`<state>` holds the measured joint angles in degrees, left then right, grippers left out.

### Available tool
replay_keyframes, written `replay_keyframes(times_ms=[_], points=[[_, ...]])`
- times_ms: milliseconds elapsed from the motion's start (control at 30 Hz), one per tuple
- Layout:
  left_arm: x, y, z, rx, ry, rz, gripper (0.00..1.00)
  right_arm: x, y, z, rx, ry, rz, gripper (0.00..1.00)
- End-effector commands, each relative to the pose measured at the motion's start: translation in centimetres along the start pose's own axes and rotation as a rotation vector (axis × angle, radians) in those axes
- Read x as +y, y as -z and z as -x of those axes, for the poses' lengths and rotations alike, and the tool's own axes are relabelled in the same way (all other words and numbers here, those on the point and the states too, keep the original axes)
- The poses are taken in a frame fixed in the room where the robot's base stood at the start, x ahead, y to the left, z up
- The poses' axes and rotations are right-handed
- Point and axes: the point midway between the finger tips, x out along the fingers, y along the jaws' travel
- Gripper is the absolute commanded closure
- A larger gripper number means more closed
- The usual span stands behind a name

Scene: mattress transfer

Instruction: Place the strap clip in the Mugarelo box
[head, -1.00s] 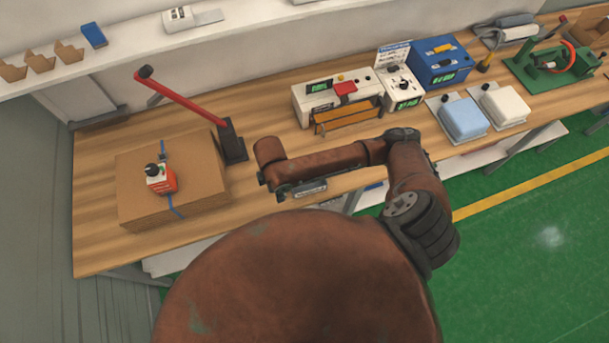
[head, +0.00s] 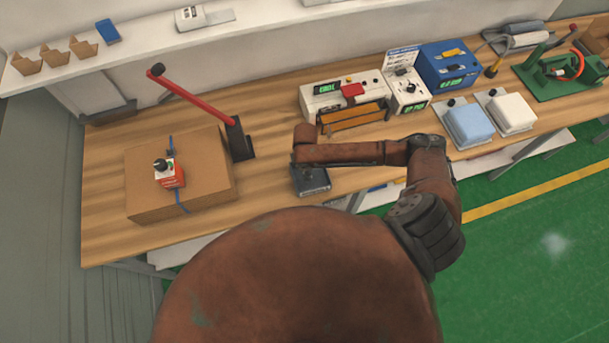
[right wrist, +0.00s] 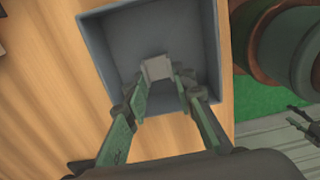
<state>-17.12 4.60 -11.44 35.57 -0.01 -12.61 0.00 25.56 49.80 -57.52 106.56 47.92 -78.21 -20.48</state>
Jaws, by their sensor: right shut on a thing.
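The Mugarelo box is likely the open grey-blue box (right wrist: 111,44), though I can read no name on it. It stands on the wooden table, and in the head view the box (head: 313,183) shows partly below my right arm. My right gripper (right wrist: 160,80) points down into the box opening. Its fingers are shut on a small pale grey piece, the strap clip (right wrist: 156,67). I cannot tell whether the clip touches the box floor. The head view hides the right fingers behind my arm. A dark green jointed piece at the right wrist view's edge may be my left gripper (right wrist: 298,112).
A white instrument (head: 335,91) stands behind the box. Blue and white pads (head: 470,124) lie to the right.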

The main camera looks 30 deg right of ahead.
Motion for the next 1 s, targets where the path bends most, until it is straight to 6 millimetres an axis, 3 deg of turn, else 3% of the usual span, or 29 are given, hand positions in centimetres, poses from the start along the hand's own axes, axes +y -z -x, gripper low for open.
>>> replay_keyframes(times_ms=[200,533,567,600,800,1000], points=[[0.0,-0.1,0.7,-0.001,0.000,0.000,0.52,-0.3,0.2,-2.3,0.001,0.003,0.001,0.93],[0.0,-0.1,0.6,-0.002,0.000,0.000,0.52,-0.3,0.2,-2.6,0.001,0.003,0.002,0.93],[0.0,-0.1,0.6,-0.002,0.000,0.000,0.52,-0.3,0.2,-2.6,0.001,0.003,0.002,0.76],[0.0,-0.1,0.6,-0.002,0.000,0.000,0.52,-0.2,0.2,-2.6,0.001,0.003,0.002,0.73],[0.0,-0.1,0.6,-0.002,0.000,0.000,0.52,-0.3,0.2,-2.6,0.001,0.003,0.001,0.59],[0.0,-0.1,0.6,-0.002,0.000,0.000,0.52,-0.3,0.2,-2.6,0.001,0.003,0.001,0.59]])
